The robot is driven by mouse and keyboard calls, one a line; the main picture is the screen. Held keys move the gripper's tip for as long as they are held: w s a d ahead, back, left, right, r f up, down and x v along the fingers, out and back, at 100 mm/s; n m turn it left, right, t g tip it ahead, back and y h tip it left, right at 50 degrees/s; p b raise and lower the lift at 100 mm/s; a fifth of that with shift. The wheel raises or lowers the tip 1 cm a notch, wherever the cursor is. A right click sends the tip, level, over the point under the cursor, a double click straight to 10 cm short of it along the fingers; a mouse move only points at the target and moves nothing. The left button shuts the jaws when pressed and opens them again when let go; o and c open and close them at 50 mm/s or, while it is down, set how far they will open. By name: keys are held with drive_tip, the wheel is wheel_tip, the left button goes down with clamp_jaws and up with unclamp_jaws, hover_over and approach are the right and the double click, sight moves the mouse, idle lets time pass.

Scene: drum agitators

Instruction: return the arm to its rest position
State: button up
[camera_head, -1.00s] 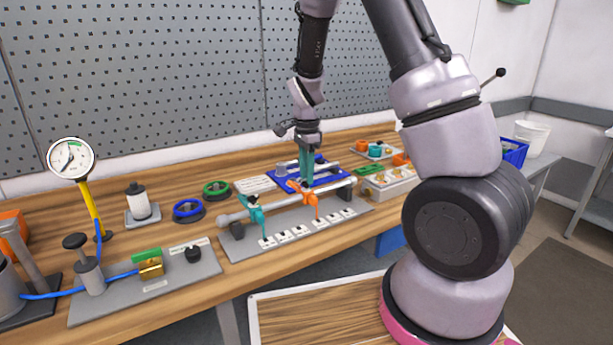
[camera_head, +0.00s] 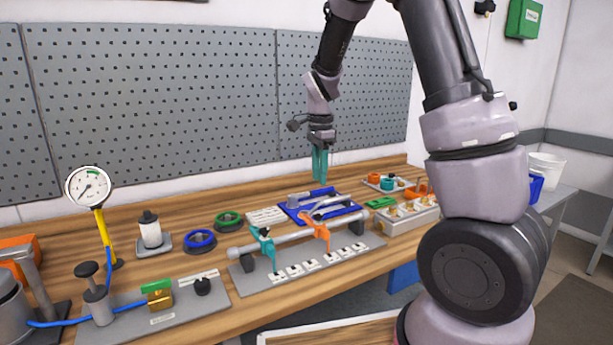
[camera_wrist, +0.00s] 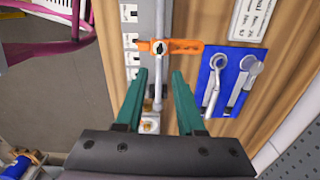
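My gripper (camera_head: 320,165) hangs with its teal fingers pointing down, in the air above the bench, over the back of the blue mat (camera_head: 340,213). In the wrist view the two fingers (camera_wrist: 160,74) stand apart with nothing held between them. Below them lies a grey shaft (camera_head: 292,238) on its grey base plate. An orange piece (camera_head: 317,226) sits on the shaft and shows ahead of the fingertips in the wrist view (camera_wrist: 176,46). A teal piece (camera_head: 264,248) sits on the shaft further left.
Metal tools lie on the blue mat. A grey block with several parts (camera_head: 408,216) stands to its right. A pressure gauge (camera_head: 88,187) rises at the left. The pegboard (camera_head: 170,95) stands behind the bench. The air around my gripper is clear.

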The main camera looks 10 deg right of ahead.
drive_tip(key=s+d+r+n+t, duration=0.2)
drive_tip(key=s+r+n, duration=0.1)
drive_tip(key=s+r, duration=0.3)
drive_tip(key=s+d+r+n+t+y, duration=0.1)
drive_tip(key=s+r+n, duration=0.3)
drive_tip(key=s, duration=0.5)
drive_tip(key=s+d+r+n+t+y, duration=0.1)
drive_tip(key=s+d+r+n+t, duration=0.1)
drive_tip(key=s+r+n+t, duration=0.2)
drive_tip(key=v, duration=0.6)
drive_tip(key=shift+a, duration=0.1)
